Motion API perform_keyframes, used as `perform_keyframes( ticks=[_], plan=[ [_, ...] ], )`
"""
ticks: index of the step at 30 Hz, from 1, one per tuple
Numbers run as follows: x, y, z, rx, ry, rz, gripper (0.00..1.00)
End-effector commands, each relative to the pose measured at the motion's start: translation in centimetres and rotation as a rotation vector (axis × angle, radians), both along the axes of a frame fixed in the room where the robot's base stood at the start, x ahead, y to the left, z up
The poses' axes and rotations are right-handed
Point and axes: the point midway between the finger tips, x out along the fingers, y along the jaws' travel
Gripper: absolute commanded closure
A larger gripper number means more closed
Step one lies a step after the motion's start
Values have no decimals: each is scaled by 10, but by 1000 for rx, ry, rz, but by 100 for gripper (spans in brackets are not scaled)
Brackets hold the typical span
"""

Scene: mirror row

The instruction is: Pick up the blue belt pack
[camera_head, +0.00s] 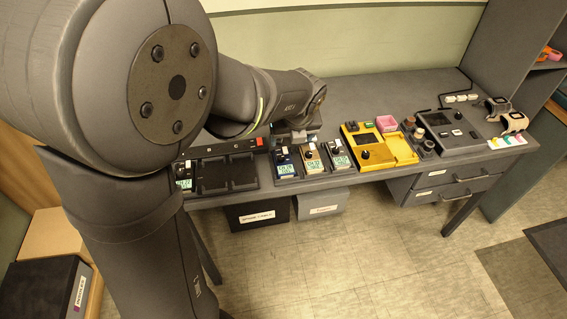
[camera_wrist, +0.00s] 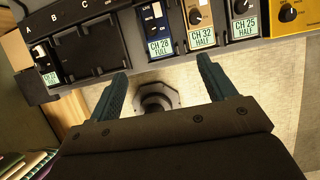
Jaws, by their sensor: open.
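The blue belt pack (camera_head: 286,163) stands on the table's front part, leftmost of three packs in a row. In the wrist view the blue belt pack (camera_wrist: 151,27) has a black knob and a label reading CH 28 FULL. My gripper (camera_wrist: 163,70) is open and empty, its two fingers apart. In the wrist view the fingertips lie just below the pack's label end, with floor showing between them. Nothing is between the fingers. In the head view my arm hides much of the gripper.
A tan pack (camera_wrist: 201,22) marked CH 32 HALF and a grey pack (camera_wrist: 242,18) marked CH 25 HALF stand close to its right. A black charger (camera_head: 228,173) with lettered slots is left, one slot holding a pack (camera_head: 184,178). A yellow unit (camera_head: 375,148) stands further right.

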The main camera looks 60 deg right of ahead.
Motion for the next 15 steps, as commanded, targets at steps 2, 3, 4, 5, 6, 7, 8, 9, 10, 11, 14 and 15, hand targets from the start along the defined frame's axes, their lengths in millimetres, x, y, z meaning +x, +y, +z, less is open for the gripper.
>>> perform_keyframes(
  ticks=[2, 3, 4, 5, 6, 7, 8, 9, 10, 11, 14, 15],
  plan=[
    [4, -2, -13, 5, 2, 1, 24],
    [6, -4, -21, 6, 3, 2, 24],
    [7, -6, -26, 7, 2, 2, 24],
    [9, -8, -32, 5, 2, 2, 24],
    [11, -10, -39, 7, 2, 2, 24],
    [13, -11, -44, 5, 2, 2, 24],
    [15, -13, -50, 7, 2, 2, 24],
    [17, -15, -57, 6, 2, 3, 24],
    [18, -16, -62, 5, 3, 4, 24],
    [20, -18, -68, 6, 2, 4, 24],
    [25, -23, -83, 6, 1, 3, 24],
    [26, -24, -89, 5, 2, 3, 24]
  ],
)
